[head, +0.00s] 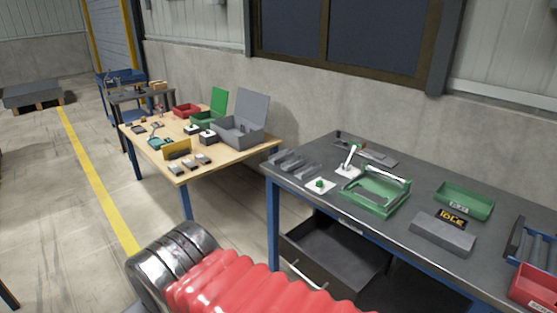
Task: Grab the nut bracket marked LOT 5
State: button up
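I cannot make out a nut bracket marked LOT 5; no such marking is legible from here. Small grey parts (188,164) lie near the front edge of the wooden-topped table (213,174). Several grey parts (295,164) also lie at the left end of the dark workbench (326,153). They are too small to identify. My arm, with a red ribbed sleeve and a metal ringed section, crosses the bottom of the head view. My gripper is not in view.
The workbench holds a green fixture (376,193), a green tray (463,201), a grey block with an "IDLE" sign (453,219) and a red bin (533,288). An open drawer (335,256) sits below. A grey open case (238,131) stands on the wooden table.

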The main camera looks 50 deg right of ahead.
aim_at(276, 158)
jog(key=i, duration=1.8)
jog(key=z, duration=0.4)
jog(key=i, duration=0.7)
jog(key=z, duration=0.6)
jog(key=i, duration=0.6)
jog(key=z, duration=0.9)
jog(key=i, duration=0.75)
jog(key=z, duration=0.45)
